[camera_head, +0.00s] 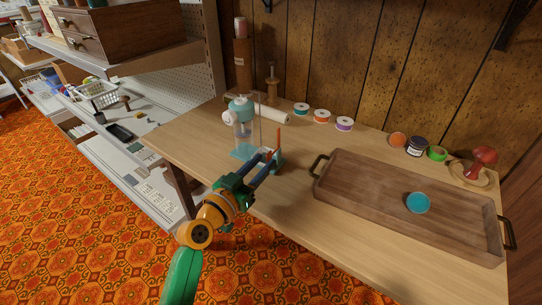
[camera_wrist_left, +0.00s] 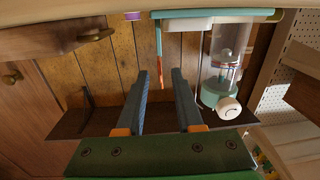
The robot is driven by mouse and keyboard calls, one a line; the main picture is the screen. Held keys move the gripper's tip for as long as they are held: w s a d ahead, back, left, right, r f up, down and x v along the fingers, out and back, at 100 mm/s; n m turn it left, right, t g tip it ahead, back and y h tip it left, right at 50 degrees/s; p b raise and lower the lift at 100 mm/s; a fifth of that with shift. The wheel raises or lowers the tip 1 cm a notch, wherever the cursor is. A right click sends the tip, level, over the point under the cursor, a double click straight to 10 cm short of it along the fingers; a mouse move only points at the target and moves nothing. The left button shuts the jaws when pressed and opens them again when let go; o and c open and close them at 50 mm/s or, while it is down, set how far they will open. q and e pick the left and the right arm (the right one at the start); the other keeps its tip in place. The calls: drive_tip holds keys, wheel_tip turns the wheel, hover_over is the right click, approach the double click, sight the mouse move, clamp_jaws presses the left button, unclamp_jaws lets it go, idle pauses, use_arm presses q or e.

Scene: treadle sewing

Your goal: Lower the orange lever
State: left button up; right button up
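The orange lever (camera_head: 279,138) is a thin upright bar on the right side of a teal and white machine (camera_head: 240,108) with a clear cylinder. In the left wrist view, which is upside down, the lever (camera_wrist_left: 158,42) hangs from the teal base, with the cylinder (camera_wrist_left: 222,65) to its right. My left gripper (camera_head: 266,160) is beside the machine, its fingers pointing toward the lever. In the wrist view, the left gripper (camera_wrist_left: 160,78) is open and empty; the lever shows between its fingertips. I cannot tell whether they touch. My right gripper is out of view.
A wooden tray (camera_head: 345,192) with dark handles holds a teal disc (camera_head: 417,203) on the right of the table (camera_head: 285,205). Several thread spools and small jars line the back edge, with a red mushroom-shaped object (camera_head: 480,162) at right. Shelves (camera_head: 130,150) stand at left.

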sight(268, 157)
use_arm(q)
drive_tip(key=x, duration=0.3)
drive_tip(key=shift+w+d, duration=0.15)
drive_tip(key=shift+w, duration=0.05)
clamp_jaws()
idle(1.3)
